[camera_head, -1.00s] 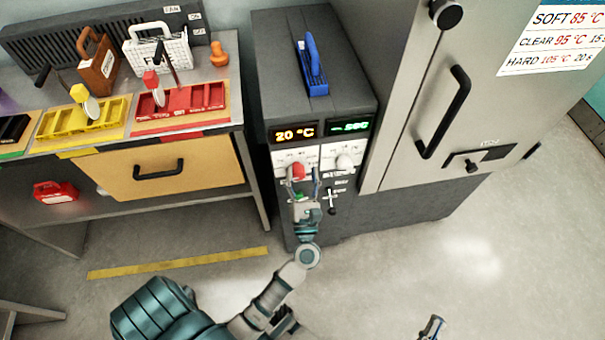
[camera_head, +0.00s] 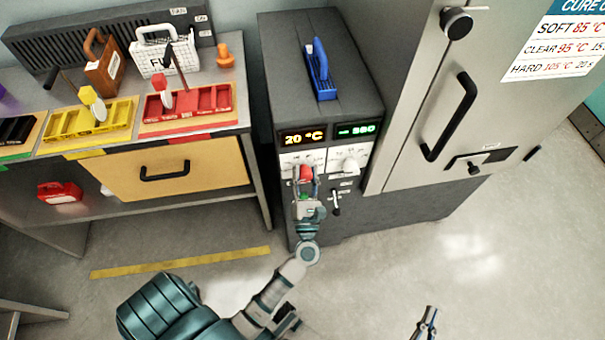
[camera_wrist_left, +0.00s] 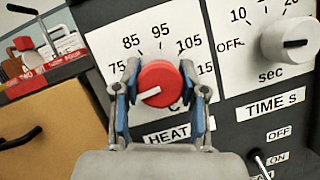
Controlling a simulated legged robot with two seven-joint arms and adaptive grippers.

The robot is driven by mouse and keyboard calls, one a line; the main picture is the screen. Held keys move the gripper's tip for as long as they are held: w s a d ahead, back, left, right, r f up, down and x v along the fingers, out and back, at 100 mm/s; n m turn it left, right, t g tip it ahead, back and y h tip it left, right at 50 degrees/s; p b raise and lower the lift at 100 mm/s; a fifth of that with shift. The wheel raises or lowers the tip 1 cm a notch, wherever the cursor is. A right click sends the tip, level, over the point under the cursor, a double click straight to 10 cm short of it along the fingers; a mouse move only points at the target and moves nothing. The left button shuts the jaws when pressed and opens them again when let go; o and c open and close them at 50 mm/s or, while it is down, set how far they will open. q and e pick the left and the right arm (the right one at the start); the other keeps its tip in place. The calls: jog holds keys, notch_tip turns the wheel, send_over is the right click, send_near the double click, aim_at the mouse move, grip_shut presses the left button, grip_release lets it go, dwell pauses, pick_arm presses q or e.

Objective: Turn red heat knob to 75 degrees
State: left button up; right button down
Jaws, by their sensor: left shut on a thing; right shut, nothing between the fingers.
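The red heat knob (camera_head: 305,172) is on the front of the dark grey machine (camera_head: 325,110), under a display (camera_head: 303,137) reading 20 °C. In the left wrist view the knob (camera_wrist_left: 160,83) has its white pointer mark aimed to the lower left, below the 75 label (camera_wrist_left: 114,72). My left gripper (camera_head: 307,178) is shut on the knob. In the left wrist view its fingers (camera_wrist_left: 160,72) press on the knob's left and right sides. My right gripper (camera_head: 428,318) is shut and empty, low over the floor at the bottom edge.
A white time knob (camera_wrist_left: 290,42) sits right of the heat knob. A small lever switch (camera_wrist_left: 262,163) is below it. A metal cabinet (camera_head: 440,100) with a black handle stands to the right. A workbench with a yellow drawer (camera_head: 170,170) stands to the left.

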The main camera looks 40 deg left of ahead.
pick_arm(q)
jog(key=m+h+p, duration=0.1)
jog(key=m+p, duration=0.1)
jog(key=shift+d+r+m+p, duration=0.1)
jog(key=shift+m+p, duration=0.3)
jog(key=shift+m+t+h+p, duration=0.3)
jog(key=shift+m+h+p, duration=0.2)
jog(key=shift+m+p, duration=0.35)
jog(key=m+h+p, duration=0.1)
jog(key=m+p, duration=0.1)
jog(key=shift+p, duration=0.35)
jog(key=shift+d+f+m+h+p, duration=0.1)
jog(key=shift+f+m+h+p, duration=0.15)
jog(key=shift+m+p, duration=0.6)
jog(key=shift+f+m+h+p, duration=0.1)
jog(key=shift+m+h+p, duration=0.2)
jog(key=shift+p, duration=0.2)
jog(key=shift+f, duration=0.15)
pick_arm(e)
jog(key=s+d+f+g+h, duration=0.2)
jog(key=s+d+f+g, duration=0.1)
jog(key=s+f+g, duration=0.5)
jog(key=s+d+f+g+h, duration=0.2)
jog(key=s+d+f+g, duration=0.2)
jog(key=s+f+g, duration=0.5)
jog(key=shift+d+f+g+h, duration=0.15)
jog(key=shift+f+g+h, duration=0.3)
jog(key=shift+f, duration=0.75)
